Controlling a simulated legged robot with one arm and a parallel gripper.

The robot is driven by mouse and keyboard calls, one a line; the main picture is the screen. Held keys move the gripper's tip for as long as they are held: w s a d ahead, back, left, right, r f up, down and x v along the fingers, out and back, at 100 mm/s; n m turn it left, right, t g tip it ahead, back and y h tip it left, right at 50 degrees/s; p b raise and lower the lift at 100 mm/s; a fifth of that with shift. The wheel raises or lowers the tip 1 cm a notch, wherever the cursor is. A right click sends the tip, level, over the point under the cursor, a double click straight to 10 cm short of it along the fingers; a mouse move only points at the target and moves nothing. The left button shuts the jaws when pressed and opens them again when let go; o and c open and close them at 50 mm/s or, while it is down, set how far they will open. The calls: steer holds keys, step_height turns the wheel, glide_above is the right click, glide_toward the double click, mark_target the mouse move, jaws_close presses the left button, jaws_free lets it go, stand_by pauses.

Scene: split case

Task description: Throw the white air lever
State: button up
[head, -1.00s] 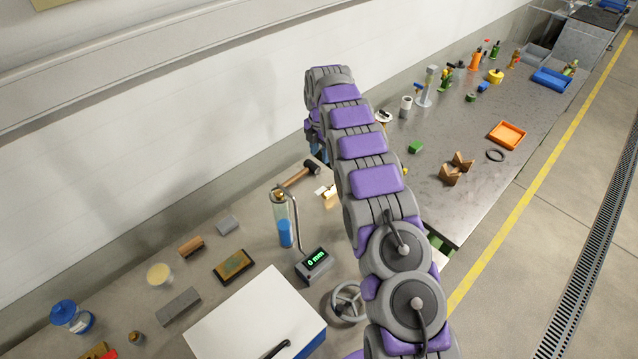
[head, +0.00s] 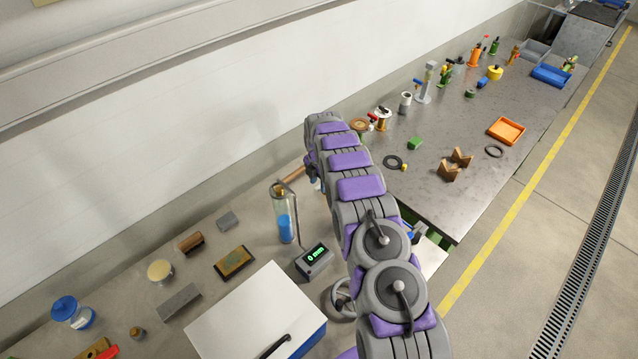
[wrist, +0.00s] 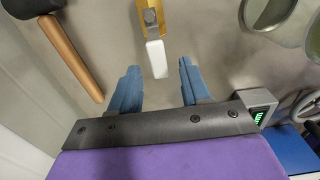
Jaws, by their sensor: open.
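The white lever (wrist: 156,58) shows in the wrist view, sticking out of a yellow bracket (wrist: 150,17) toward my gripper. My gripper (wrist: 160,84) is open, with two blue fingers spread apart. The lever's near end lies between the fingertips in the picture, with a gap on each side; I cannot tell its height relative to them.
A hammer (wrist: 70,55) lies left of the lever in the wrist view. A clear cylinder with blue fluid (head: 287,228) and a display box (head: 314,260) stand left of my arm in the head view. A handwheel (head: 342,300) and white-topped case (head: 250,315) are nearer.

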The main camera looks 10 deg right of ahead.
steer(key=shift+a+f, duration=0.45)
steer(key=shift+f, duration=0.1)
steer(key=shift+d, duration=0.35)
steer(key=c, duration=0.4)
steer(key=shift+a, duration=0.15)
jaws_close()
